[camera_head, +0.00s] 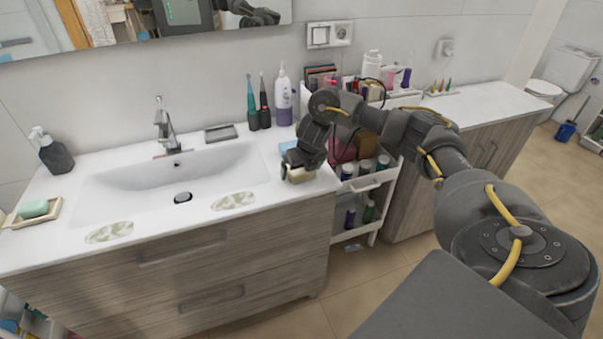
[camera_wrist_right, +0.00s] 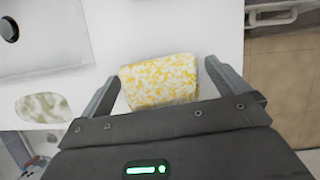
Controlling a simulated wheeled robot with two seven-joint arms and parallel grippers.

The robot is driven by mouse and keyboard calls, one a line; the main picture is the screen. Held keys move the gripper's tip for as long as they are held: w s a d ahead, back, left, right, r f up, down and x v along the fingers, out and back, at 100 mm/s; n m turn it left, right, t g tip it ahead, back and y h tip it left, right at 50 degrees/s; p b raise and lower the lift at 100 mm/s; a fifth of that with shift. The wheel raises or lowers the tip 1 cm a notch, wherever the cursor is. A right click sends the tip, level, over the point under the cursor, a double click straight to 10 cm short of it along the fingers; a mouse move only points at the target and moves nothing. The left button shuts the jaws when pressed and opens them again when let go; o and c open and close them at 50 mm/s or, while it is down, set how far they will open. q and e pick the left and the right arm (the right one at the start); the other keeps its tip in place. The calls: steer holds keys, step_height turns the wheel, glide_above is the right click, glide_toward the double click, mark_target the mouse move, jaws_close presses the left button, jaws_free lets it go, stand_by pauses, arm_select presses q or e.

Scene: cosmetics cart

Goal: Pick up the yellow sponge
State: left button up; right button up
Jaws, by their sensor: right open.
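The yellow sponge, mottled yellow and white, lies on the white counter right of the sink. It shows whole in the right wrist view (camera_wrist_right: 160,82) and partly behind my gripper in the head view (camera_head: 300,176). My right gripper (camera_wrist_right: 163,74) is open, its two fingers on either side of the sponge with a gap at each side. It is empty; I cannot tell its exact height over the counter. In the head view the right gripper (camera_head: 297,165) points down at the sponge by the counter's front right. My left gripper is not in view.
The sink basin (camera_head: 190,172) lies left of the sponge. A purple-white bottle (camera_head: 283,98) and toothbrushes stand behind. A white cart (camera_head: 375,183) with bottles stands right of the counter. Two patterned oval pieces (camera_head: 233,201) (camera_head: 109,232) lie along the front edge.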

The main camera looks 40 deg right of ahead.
steer(key=shift+f, duration=0.1)
steer(key=c, duration=1)
steer(key=shift+r, duration=0.35)
step_height(320, 180, up, 3)
steer(key=shift+w+f+b, duration=0.1)
steer(key=shift+w+b, duration=0.05)
steer(key=shift+b, duration=0.3)
steer(key=s+a+r+p, duration=0.4)
steer(key=s+a+r, duration=0.5)
steer(key=a, duration=0.1)
steer(key=shift+s+a+r+p, duration=0.2)
steer(key=shift+a+r+p, duration=0.1)
steer(key=shift+a+p, duration=0.1)
